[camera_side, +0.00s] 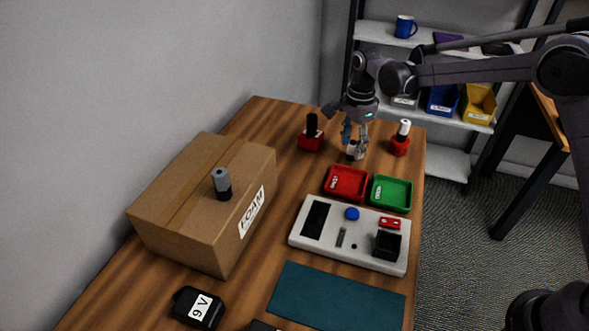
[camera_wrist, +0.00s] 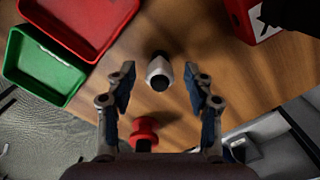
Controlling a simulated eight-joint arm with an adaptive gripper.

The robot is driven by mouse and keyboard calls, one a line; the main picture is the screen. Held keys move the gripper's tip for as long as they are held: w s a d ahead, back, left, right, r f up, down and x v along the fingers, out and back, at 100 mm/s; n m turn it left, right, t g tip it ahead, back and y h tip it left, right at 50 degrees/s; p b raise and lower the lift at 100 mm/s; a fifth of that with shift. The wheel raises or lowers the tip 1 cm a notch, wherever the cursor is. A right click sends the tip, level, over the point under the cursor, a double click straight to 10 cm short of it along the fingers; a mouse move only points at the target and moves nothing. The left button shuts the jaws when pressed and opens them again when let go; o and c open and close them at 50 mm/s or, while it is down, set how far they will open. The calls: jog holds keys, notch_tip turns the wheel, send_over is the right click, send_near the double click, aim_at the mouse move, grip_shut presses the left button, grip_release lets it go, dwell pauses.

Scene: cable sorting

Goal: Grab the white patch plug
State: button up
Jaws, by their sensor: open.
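A small white plug with a dark end (camera_wrist: 159,72) stands or lies on the wooden table; its exact pose is hard to tell. In the wrist view it shows ahead of the fingertips, near the middle of the gap. In the side view its white body (camera_side: 352,149) shows small at the fingertips, partly hidden by them. My gripper (camera_side: 354,145) points down over it. Its fingers are apart with nothing held between them, as the wrist view (camera_wrist: 160,80) shows. Contact with the plug cannot be made out.
A red holder with a white, dark-topped piece (camera_side: 403,131) stands right. A red block with a black piece (camera_side: 311,138) stands left. A FOAM carton (camera_side: 165,222) sits left.

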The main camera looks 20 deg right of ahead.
jog(key=shift+f, duration=0.95)
grip_shut()
jog(key=shift+r, duration=0.1)
